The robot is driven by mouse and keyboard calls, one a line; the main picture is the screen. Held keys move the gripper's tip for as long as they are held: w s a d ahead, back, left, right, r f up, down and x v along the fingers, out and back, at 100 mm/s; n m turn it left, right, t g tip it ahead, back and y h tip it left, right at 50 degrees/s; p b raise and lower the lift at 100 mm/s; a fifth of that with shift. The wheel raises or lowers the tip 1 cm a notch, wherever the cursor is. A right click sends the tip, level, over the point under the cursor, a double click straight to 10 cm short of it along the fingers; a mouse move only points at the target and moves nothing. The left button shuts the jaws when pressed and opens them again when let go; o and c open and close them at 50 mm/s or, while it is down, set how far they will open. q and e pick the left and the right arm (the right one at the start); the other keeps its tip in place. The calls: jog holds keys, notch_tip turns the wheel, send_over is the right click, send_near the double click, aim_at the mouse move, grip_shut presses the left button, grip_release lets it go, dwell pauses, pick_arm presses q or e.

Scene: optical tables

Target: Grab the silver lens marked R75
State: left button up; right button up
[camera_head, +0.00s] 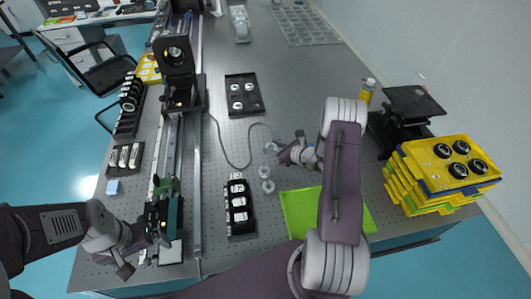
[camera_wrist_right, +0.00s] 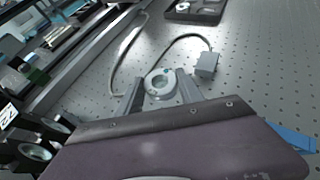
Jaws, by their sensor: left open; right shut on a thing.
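Two more silver round pieces, one (camera_head: 264,171) behind the other (camera_head: 268,187), are on the table just in front of the right gripper. My left gripper (camera_head: 136,262) is open and empty at the table's front left, beside the rail.
A black holder (camera_head: 240,232) with several white-and-black pieces stands front centre. Stacked yellow trays (camera_head: 425,155) and a black lift stand (camera_head: 400,108) are at right. A rail with optics runs along the left. A grey cable (camera_head: 228,150) crosses the middle.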

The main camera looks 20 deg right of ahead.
jog(key=s+d+r, duration=0.4)
jog(key=s+d, duration=0.1)
jog(key=shift+s+d+r+b, duration=0.25)
jog(key=shift+s+r+b, duration=0.05)
jog(key=shift+r, duration=0.05)
